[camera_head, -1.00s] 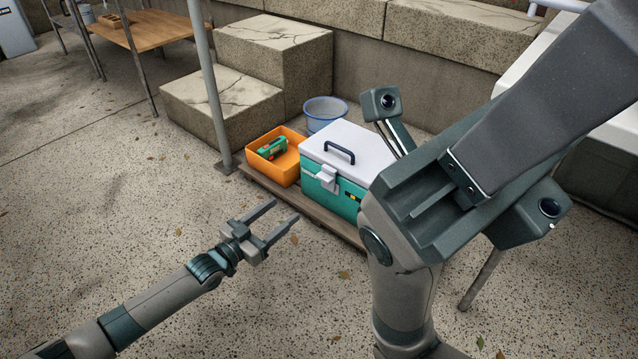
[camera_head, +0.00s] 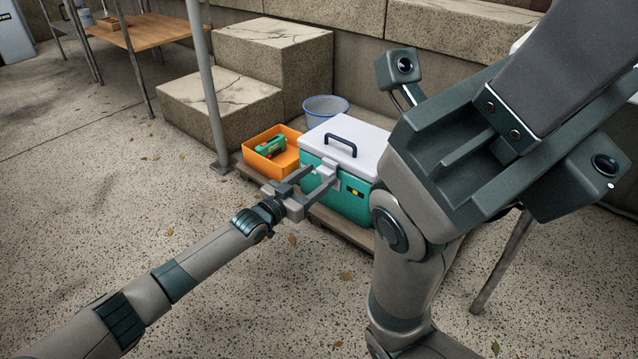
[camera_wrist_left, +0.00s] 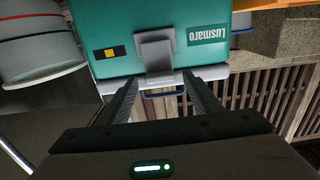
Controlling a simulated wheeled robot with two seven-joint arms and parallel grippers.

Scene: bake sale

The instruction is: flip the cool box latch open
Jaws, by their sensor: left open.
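The cool box (camera_head: 346,199) has a teal body and a white lid with a dark handle (camera_head: 340,146); the lid lies shut. Its grey latch (camera_wrist_left: 155,52) spans from the lid's edge onto the teal front in the left wrist view, left of the "Lusmaro" label. My left gripper (camera_head: 322,176) is at the box's front, by the latch. In the left wrist view my left gripper (camera_wrist_left: 158,78) is open, with one finger on each side of the latch; I cannot tell if they touch it. My right gripper is not in view.
An orange bin (camera_head: 262,163) with a green item stands left of the box, on the same low wooden platform (camera_head: 348,228). A bucket (camera_head: 325,107) is behind. A metal pole (camera_head: 207,90) and stone blocks (camera_head: 285,60) stand farther left. The front-left floor is clear.

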